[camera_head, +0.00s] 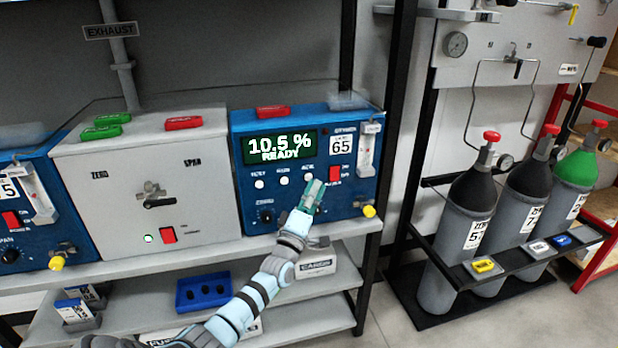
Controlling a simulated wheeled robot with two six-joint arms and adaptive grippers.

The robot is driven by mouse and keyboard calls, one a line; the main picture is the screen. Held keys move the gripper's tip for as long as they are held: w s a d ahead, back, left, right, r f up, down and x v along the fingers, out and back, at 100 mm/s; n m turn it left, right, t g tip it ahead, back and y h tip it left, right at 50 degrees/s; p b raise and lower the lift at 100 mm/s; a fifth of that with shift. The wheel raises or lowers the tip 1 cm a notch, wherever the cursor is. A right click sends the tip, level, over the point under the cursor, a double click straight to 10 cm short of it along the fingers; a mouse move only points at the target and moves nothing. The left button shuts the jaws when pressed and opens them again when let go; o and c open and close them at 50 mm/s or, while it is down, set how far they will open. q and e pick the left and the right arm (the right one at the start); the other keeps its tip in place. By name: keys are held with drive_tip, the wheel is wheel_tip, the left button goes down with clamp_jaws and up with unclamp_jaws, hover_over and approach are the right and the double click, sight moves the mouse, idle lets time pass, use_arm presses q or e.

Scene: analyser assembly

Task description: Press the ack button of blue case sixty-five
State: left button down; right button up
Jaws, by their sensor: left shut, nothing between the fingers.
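The blue case sixty-five (352,197) stands on the upper shelf. Its label reads 65 and its green display (279,147) reads 10.5 % READY. A row of white round buttons sits below the display. The rightmost one, the ack button (308,177), has a small label above it that looks like ACK. My left gripper (314,187) is shut and empty, its tips right at the lower edge of the ack button in the picture. I cannot tell whether they touch it. My right gripper is not in view.
A grey case (105,200) with a valve handle stands left of the blue case, and another blue case (38,235) is at the left edge. A blue tray (204,292) lies on the lower shelf. Gas cylinders (470,225) stand in a rack at right.

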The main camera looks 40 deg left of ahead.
use_arm(q)
drive_tip(key=s+d+p, duration=0.1)
drive_tip(key=d+p, duration=0.1)
drive_tip(key=s+d+p, duration=0.2)
idle(0.3)
idle(0.6)
